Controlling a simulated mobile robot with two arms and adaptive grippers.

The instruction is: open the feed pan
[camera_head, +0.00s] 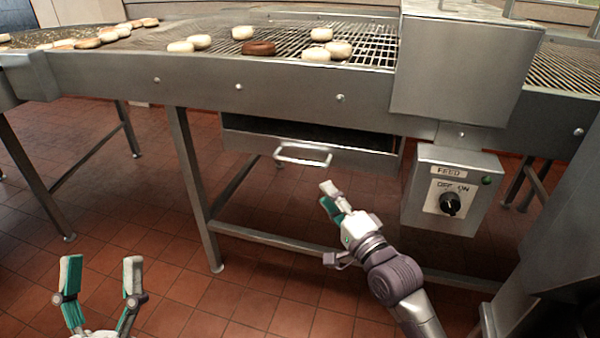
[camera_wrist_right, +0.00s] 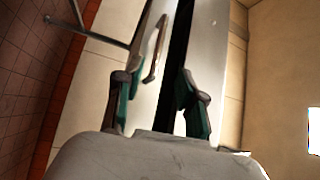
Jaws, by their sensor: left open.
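The feed pan (camera_head: 358,160) is a grey metal drawer below the conveyor, with a dark gap above its front; I cannot tell if it is pulled out at all. Its pale bar handle (camera_head: 303,154) sticks out from the front. The handle also shows in the right wrist view (camera_wrist_right: 155,50), ahead of the fingers and left of their middle. My right gripper (camera_head: 328,196) is open and empty, below and right of the handle, apart from it. Its spread fingers show in the right wrist view (camera_wrist_right: 155,98). My left gripper (camera_head: 101,264) is open and empty at the bottom left, far from the pan.
A control box (camera_head: 453,190) marked FEED, with an OFF/ON knob and green light, hangs right of the pan. Table legs (camera_head: 194,190) and a low crossbar (camera_head: 275,237) stand below. The tiled floor in front is clear.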

